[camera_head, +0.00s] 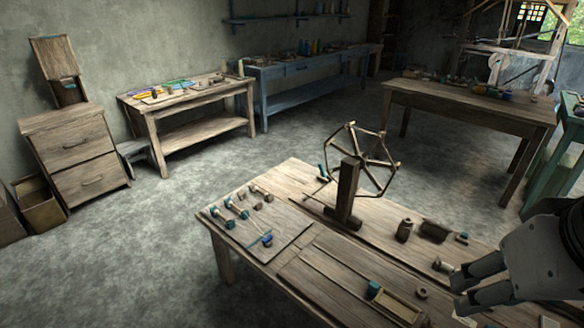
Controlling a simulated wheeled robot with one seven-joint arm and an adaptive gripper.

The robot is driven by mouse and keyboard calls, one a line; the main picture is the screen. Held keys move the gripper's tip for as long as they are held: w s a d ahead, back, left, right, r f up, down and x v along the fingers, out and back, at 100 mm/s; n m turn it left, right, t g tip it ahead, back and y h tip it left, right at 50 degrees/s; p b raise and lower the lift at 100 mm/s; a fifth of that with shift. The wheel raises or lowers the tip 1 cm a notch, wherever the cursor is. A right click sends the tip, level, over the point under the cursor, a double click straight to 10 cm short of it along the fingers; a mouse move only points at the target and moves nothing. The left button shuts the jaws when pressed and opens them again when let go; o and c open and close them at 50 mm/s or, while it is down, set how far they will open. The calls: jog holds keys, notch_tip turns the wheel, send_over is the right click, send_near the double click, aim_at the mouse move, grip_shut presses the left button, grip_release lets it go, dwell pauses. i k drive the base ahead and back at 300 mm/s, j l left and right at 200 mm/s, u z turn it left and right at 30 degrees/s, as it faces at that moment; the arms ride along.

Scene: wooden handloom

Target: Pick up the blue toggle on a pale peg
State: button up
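On a board (300,222) at the left end of the near wooden table lie several small toggles, pale pegs with blue or teal ends. One blue toggle on a pale peg (237,209) lies near the board's left side. Similar toggles lie beside it, one nearer the edge (223,218) and one farther back (261,192). A darker blue piece (267,240) lies near the board's front. I cannot tell which is meant. My gripper (457,292) is over the table's right part, fingers apart, with nothing seen between them. It is well right of the toggles.
A wooden skein winder (348,190) stands on the table between my gripper and the toggles. Dark spools (404,230), a long narrow tray (395,302) and a teal block (374,289) lie nearer my gripper. Other tables stand behind, with open floor between.

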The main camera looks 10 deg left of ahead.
aim_at(265, 240)
jog(key=u, duration=0.7)
jog(key=i+l+u, duration=0.1)
jog(key=i+l, duration=0.15)
jog(key=l, duration=0.15)
